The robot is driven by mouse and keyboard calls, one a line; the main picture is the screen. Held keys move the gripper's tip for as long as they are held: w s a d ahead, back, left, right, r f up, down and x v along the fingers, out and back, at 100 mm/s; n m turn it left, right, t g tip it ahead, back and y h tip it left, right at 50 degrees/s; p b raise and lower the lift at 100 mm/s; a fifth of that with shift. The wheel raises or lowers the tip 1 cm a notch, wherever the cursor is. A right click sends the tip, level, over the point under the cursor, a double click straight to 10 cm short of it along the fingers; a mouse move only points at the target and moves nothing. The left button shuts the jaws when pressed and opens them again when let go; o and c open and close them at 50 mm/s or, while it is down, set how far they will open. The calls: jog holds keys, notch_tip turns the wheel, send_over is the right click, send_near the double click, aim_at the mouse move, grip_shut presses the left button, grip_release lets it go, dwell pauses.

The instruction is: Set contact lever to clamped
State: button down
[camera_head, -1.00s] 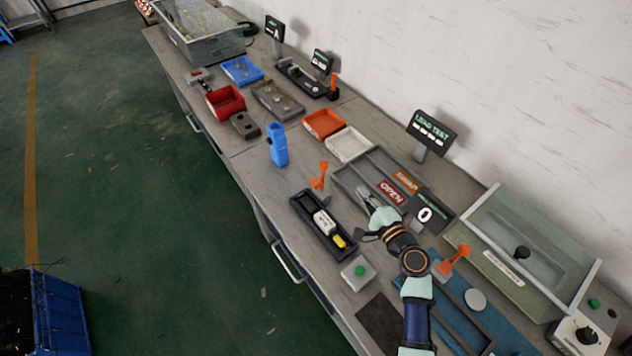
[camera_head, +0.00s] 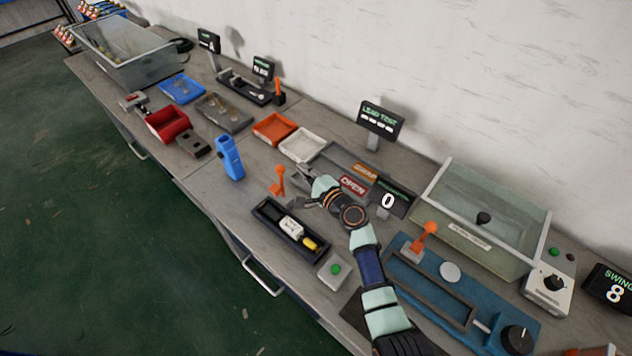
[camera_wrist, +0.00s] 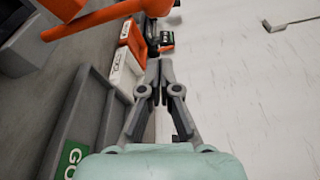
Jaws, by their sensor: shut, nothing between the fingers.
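An orange lever (camera_head: 279,182) stands upright at the back of a dark tray fixture (camera_head: 265,219) that holds a white and a yellow piece (camera_head: 291,227). No label shows which lever is the contact lever. My gripper (camera_head: 304,174) is shut and empty, just right of this lever in the head view and apart from it. In the wrist view the shut fingertips (camera_wrist: 159,64) point up the picture, and a large orange lever part (camera_wrist: 105,18) crosses the upper left. Whether the lever is clamped cannot be told.
A blue handheld device (camera_head: 229,158) stands left of the lever. Another orange lever (camera_head: 425,238) stands on a blue fixture (camera_head: 405,276). The LEAD TEST display (camera_head: 381,119) stands behind.

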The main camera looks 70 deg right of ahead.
jog(key=w+a, duration=0.2)
jog(key=shift+w+a+r+p, duration=0.15)
jog(key=shift+a+r+p, duration=0.15)
jog(key=shift+r+p, duration=0.1)
